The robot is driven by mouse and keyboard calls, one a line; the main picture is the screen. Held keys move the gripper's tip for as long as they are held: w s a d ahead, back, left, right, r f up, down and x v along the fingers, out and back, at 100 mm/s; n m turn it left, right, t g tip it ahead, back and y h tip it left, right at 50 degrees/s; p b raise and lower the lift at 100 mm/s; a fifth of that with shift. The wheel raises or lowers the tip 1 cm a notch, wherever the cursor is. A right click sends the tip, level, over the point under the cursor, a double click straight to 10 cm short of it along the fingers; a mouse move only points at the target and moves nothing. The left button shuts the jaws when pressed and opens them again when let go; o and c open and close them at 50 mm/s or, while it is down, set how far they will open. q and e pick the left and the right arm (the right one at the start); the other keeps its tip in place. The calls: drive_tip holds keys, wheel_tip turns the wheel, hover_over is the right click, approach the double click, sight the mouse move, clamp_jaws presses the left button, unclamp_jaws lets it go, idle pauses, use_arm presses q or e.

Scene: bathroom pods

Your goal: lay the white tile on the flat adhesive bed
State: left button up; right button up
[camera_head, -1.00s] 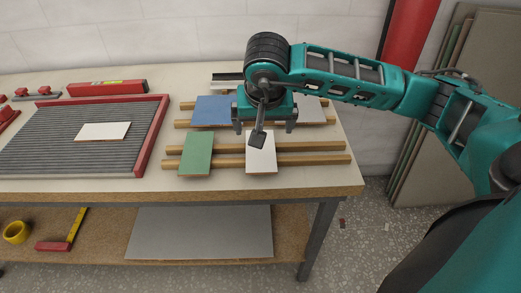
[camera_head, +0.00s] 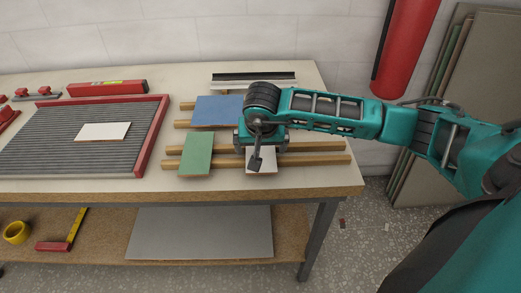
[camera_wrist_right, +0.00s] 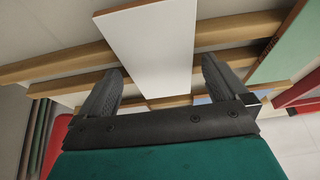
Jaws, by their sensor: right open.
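A white tile (camera_head: 266,163) lies on wooden slats (camera_head: 320,160) on the workbench, partly hidden under my right gripper (camera_head: 262,149). In the right wrist view the same white tile (camera_wrist_right: 152,40) lies between the spread fingers of my open right gripper (camera_wrist_right: 161,65), with gaps at its sides. The grey ribbed adhesive bed (camera_head: 60,153) has a red rim and lies flat at the left of the bench. Another white tile (camera_head: 103,131) lies on it. My left gripper is not in view.
A green tile (camera_head: 196,153) lies just left of the white tile on the slats, and a blue tile (camera_head: 215,110) lies behind it. A red level (camera_head: 107,87) lies behind the bed. Bare bench shows along the front edge.

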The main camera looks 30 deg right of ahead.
drive_tip(key=shift+c, duration=0.4)
drive_tip(key=c, duration=1)
drive_tip(key=shift+r, duration=0.1)
